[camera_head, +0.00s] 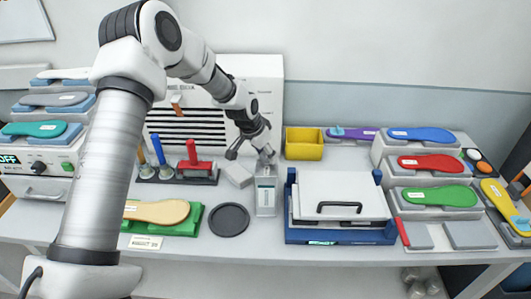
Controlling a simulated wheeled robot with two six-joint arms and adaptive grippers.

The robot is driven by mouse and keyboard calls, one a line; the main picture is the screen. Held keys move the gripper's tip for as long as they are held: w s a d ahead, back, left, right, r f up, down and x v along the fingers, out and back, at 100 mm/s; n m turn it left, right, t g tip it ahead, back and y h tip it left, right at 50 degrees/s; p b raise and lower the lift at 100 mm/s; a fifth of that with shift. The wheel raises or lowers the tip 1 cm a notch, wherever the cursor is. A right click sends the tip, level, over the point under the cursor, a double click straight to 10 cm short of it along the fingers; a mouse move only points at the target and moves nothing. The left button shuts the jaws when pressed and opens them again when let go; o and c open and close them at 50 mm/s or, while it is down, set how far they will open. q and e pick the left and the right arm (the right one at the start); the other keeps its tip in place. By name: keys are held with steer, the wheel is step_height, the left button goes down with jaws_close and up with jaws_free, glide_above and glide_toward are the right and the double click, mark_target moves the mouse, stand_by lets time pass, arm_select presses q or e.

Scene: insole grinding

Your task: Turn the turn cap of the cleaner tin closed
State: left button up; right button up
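The cleaner tin (265,198) looks like a pale grey upright box with a label. It stands on the table left of the blue-framed press. My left gripper (265,157) reaches down from the upper left to the top of the tin. The gripper hides the turn cap, so I cannot see how far it is turned. The fingers are too small and overlapped to show whether they are open or shut on the cap. I cannot make out my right gripper in this view.
The press (340,236) with a black handle stands right of the tin. A black round dish (229,219) lies at its left. A yellow bin (304,143) stands behind. A tan insole (156,211) lies on a green block at the left. Colored insoles fill racks on both sides.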

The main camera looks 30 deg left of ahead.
arm_select(q)
steer(key=shift+d, duration=0.2)
steer(key=shift+a+b, duration=0.1)
steer(key=shift+b, duration=0.3)
steer(key=shift+m, duration=0.3)
steer(key=shift+b, duration=0.5)
steer(key=shift+m+h+b, duration=0.3)
steer(key=shift+m+b, duration=0.25)
steer(key=shift+m, duration=0.05)
steer(key=shift+r, duration=0.1)
stand_by(0.4)
